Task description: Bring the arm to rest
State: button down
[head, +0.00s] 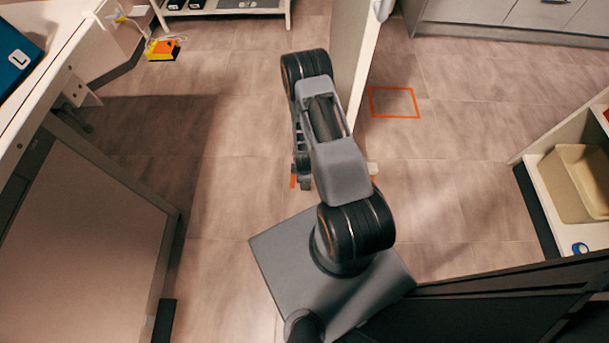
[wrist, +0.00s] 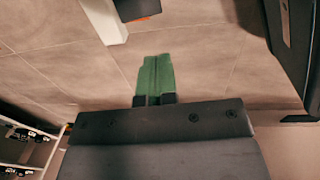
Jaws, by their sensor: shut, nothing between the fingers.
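My arm (head: 337,165) stands on its grey base and is bent, with its upper links raised over the floor in the middle of the head view. My gripper (wrist: 155,72) shows in the wrist view with its green fingers together and nothing between them. In the head view the arm links hide most of the gripper.
A white panel (head: 352,60) stands upright just behind my arm. A bench (head: 60,80) is at the left, and a shelf with a beige bin (head: 578,185) is at the right. An orange square (head: 394,103) marks the floor. Floor (head: 235,130) left of my arm is clear.

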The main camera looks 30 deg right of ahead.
jog(key=shift+s+a+r, duration=0.1)
jog(key=shift+r, duration=0.35)
dwell(0.3)
jog(key=w+a+r+m+t+p, duration=0.2)
jog(key=r+p, duration=0.5)
jog(key=r, duration=1.2)
jog(key=w+a+r+m+g+p, duration=0.1)
jog(key=w+r+m+p, duration=0.45)
jog(key=r, duration=1.35)
jog(key=s+a+r+m+p, duration=0.1)
jog(key=s+r+p, duration=0.4)
jog(key=r, duration=0.6)
jog(key=s+a+r+m+t+p, duration=0.1)
jog(key=s+r+p, duration=0.3)
jog(key=r, duration=0.8)
jog(key=s+a+r+m+p, duration=0.2)
jog(key=s+r+p, duration=0.3)
jog(key=r, duration=0.6)
jog(key=shift+s+a+r+m+t+y+p, duration=0.3)
jog(key=shift+s+r+m, duration=0.1)
jog(key=shift+s, duration=0.35)
jog(key=shift+d, duration=0.15)
